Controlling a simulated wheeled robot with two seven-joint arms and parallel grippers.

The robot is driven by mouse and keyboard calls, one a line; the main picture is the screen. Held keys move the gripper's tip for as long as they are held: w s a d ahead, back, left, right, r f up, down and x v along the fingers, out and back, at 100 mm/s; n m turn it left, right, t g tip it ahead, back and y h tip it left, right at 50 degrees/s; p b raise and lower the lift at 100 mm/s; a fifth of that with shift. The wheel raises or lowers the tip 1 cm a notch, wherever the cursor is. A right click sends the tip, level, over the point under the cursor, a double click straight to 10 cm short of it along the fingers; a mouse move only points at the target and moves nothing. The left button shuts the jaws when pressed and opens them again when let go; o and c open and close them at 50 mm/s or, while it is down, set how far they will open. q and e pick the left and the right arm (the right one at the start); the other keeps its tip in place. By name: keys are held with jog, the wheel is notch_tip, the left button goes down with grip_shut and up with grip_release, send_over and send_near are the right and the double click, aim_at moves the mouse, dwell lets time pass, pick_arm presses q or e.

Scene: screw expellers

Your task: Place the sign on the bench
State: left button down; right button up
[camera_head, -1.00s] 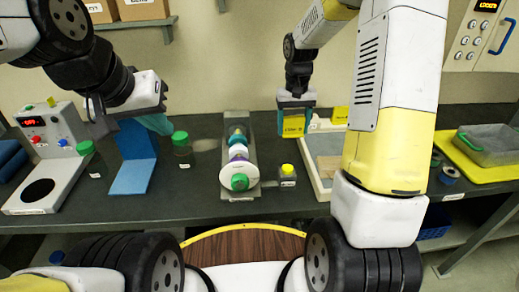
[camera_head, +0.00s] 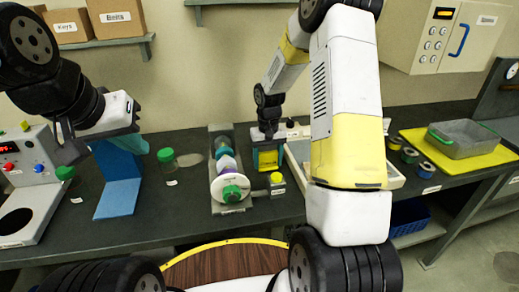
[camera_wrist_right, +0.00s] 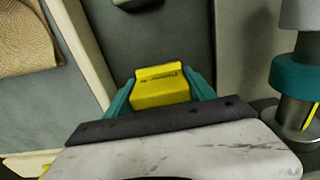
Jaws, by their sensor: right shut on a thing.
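The yellow sign (camera_head: 268,159) is upright between the fingers of my right gripper (camera_head: 268,150), between the screw expeller and the pale tray. In the right wrist view the sign (camera_wrist_right: 160,90) sits between the teal fingers, with dark bench surface behind it. It is low over the bench (camera_head: 240,226); I cannot tell whether its lower edge touches. My left gripper (camera_head: 132,143) hangs above the blue stand at the left; its teal fingertips are partly hidden, so its opening is unclear.
The pale tray (camera_head: 296,167) is close on the right, partly behind my arm. A blue stand (camera_head: 119,190) and green-lidded jar (camera_head: 167,160) stand left.

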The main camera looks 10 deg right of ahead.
aim_at(268, 152)
jog(key=shift+f, duration=0.2)
jog(key=o, duration=1.3)
notch_tip(268, 152, up, 12)
jog(key=shift+r, duration=0.15)
jog(key=s+r+t, duration=0.2)
jog(key=s+r, duration=0.3)
jog(key=s, duration=0.3)
jog(key=s+a+r+t+y, duration=0.1)
jog(key=s+r+t, duration=0.1)
jog(key=s+r, duration=0.3)
jog(key=s+a+r+t+y, duration=0.1)
jog(key=s+r, duration=0.4)
jog(key=s, duration=0.6)
jog(key=shift+s+a+r+t, duration=0.15)
jog(key=shift+r+t, duration=0.1)
jog(key=shift+t, duration=0.35)
